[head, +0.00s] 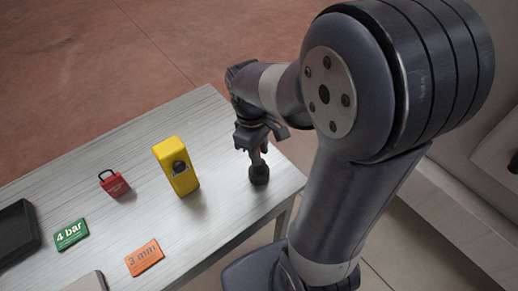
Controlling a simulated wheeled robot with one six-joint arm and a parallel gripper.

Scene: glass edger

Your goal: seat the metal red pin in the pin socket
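My gripper (257,142) points down over the right end of the table, just above a small black round-based piece (259,174). A short dark stem links the two in the picture; I cannot tell whether the fingers hold it. No red pin can be made out with certainty. I cannot tell whether the black piece is the pin socket.
A red padlock-shaped piece (116,185) with a black shackle, a green "4 bar" plate (71,235) and an orange "3 mm" plate (145,258) lie on the light wood table (208,228). A black tray (16,236) sits at the left edge. Table between the yellow block and gripper is clear.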

